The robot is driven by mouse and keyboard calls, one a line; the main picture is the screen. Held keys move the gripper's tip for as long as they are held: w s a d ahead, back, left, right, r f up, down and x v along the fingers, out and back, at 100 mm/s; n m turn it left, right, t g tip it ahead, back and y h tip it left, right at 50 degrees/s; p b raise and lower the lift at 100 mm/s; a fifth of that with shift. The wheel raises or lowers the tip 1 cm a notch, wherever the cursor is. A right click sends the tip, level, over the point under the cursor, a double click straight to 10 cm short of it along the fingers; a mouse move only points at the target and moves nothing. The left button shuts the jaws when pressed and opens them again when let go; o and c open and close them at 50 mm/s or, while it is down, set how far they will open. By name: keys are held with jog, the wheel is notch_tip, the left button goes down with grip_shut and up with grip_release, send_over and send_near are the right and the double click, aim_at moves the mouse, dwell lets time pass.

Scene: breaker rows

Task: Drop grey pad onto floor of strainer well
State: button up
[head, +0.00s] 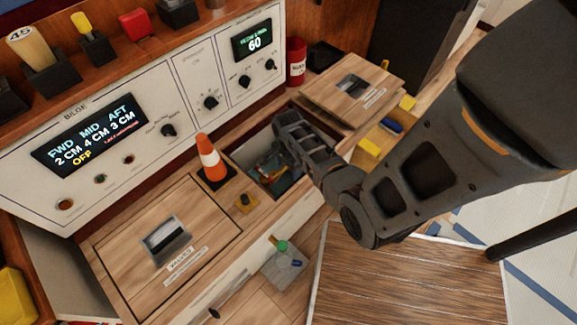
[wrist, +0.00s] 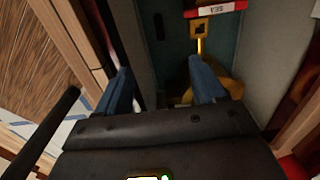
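The strainer well (head: 240,152) is an open rectangular hatch in the wooden bench, right of the orange cone. My gripper reaches down into it, and the arm hides part of the opening. In the wrist view, my gripper (wrist: 163,88) has its two blue fingers wide apart, with nothing visible held between them. The well's grey-green wall (wrist: 170,50) shows beyond the fingers. A yellow handle (wrist: 200,30) and a yellow-brown part (wrist: 232,86) are by the right finger. I cannot make out a grey pad in the well; its floor is mostly hidden.
An orange cone (head: 211,158) stands at the well's left edge. A closed wooden hatch (head: 120,225) lies left and a lifted lid (head: 350,90) lies behind right. A red can (head: 296,62) stands behind.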

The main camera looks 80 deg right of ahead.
jog(key=shift+o, duration=0.2)
jog(key=shift+s+a, duration=0.15)
jog(key=shift+s, duration=0.1)
notch_tip(320, 180, up, 8)
jog(key=p, duration=0.1)
jog(key=shift+w+p, duration=0.2)
jog(key=shift+p, duration=0.2)
jog(key=shift+f, duration=0.15)
dwell(0.6)
